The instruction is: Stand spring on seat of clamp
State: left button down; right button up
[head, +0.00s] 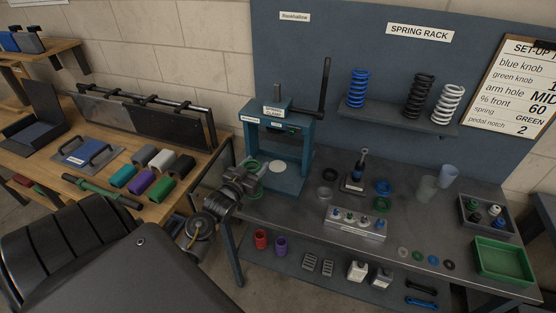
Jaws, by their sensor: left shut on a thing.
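The clamp (309,133) is a teal press frame with a black lever, standing at the left end of the grey bench. Its seat looks like the pale round disc (279,166) on the base between the posts. My left gripper (248,184) is at the bench's left edge, left of the disc and in front of the clamp's left post. It is shut on a green spring (253,165). Green shows above and below the fingers; the middle is hidden. The spring seems roughly upright and apart from the disc. My right gripper is not in view.
A rack shelf holds a blue spring (357,88), a black spring (420,96) and a white spring (447,104). A grey block with knobs (355,224) and loose rings lie right of the clamp. A green tray (503,261) is far right. A wooden table (118,205) stands left.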

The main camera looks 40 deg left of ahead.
pick_arm(q)
jog(key=b+x, duration=0.7)
jog(key=x, duration=0.6)
jog(key=shift+w, duration=0.4)
jog(key=b+x, duration=0.4)
jog(key=shift+f, duration=0.3)
jog(key=c, duration=0.7)
grip_release()
jog(key=shift+f, duration=0.1)
jog(key=shift+o, duration=0.2)
jog(key=shift+s, duration=0.1)
